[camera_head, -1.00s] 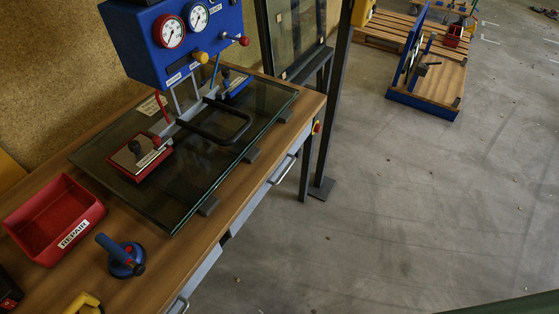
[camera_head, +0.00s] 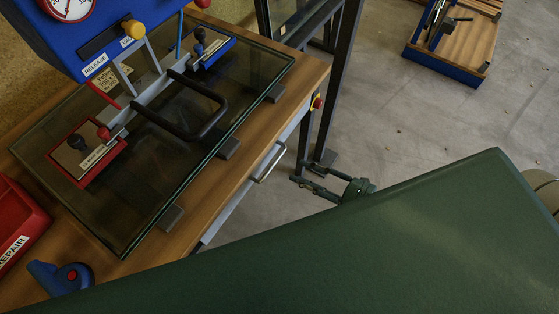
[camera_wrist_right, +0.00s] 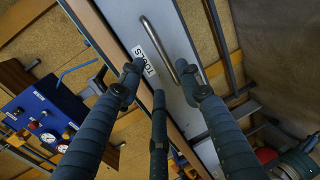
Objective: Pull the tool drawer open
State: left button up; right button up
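The tool drawer (camera_head: 250,188) is a pale grey front under the bench's long edge and looks flush with it. Its bar handle (camera_head: 270,163) also shows in the right wrist view (camera_wrist_right: 160,45), beside a white TOOLS label (camera_wrist_right: 143,62). My right gripper (camera_head: 303,178) is just right of the handle in the head view, apart from it in the picture. In the right wrist view its dark fingers (camera_wrist_right: 158,82) are spread and point at the drawer front. The handle's near end lies close to the right fingertip; contact cannot be told. My left gripper is not in view.
The wooden bench (camera_head: 185,245) carries a glass pane (camera_head: 75,205) with a blue gauge box (camera_head: 95,50) above it. My green arm covers the lower right.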

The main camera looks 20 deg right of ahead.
aim_at(276, 162)
jog(key=shift+b+x, duration=0.65)
jog(key=shift+x, duration=3.4)
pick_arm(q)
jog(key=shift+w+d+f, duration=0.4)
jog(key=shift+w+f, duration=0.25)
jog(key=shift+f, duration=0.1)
pick_arm(e)
jog(key=shift+d, duration=0.15)
jog(key=shift+c, duration=0.3)
grip_shut()
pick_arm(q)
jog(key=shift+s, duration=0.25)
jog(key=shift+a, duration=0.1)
